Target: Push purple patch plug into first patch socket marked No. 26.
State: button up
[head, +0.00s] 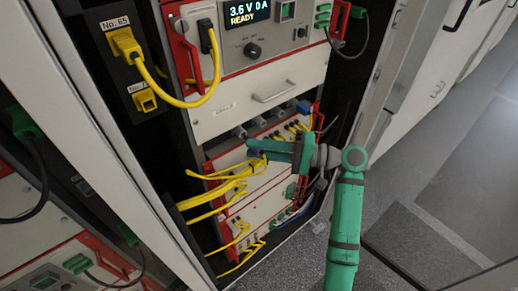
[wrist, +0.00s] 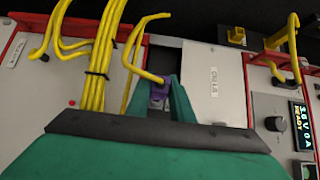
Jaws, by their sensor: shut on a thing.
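The purple patch plug (wrist: 157,91) is between the fingers of my gripper (wrist: 158,98) in the wrist view, with a yellow cable running up from it. My gripper is shut on it. In the head view my gripper (head: 254,154) is at the left end of my green arm, in front of the lower rack units; only a little purple shows there. No socket marked No. 26 can be read in either view. Whether the plug touches any socket cannot be told.
Yellow cables (head: 225,185) hang in a tied bundle left of my gripper. Above is a cycler with a lit display (head: 247,12) and a grey drawer panel (head: 230,117). A yellow socket (head: 145,99) sits on the black side strip at upper left. Open floor (head: 430,215) lies right.

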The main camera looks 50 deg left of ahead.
jog(key=shift+w+a, duration=0.15)
jog(key=shift+a, duration=1.65)
dwell(2.1)
jog(key=o, duration=0.9)
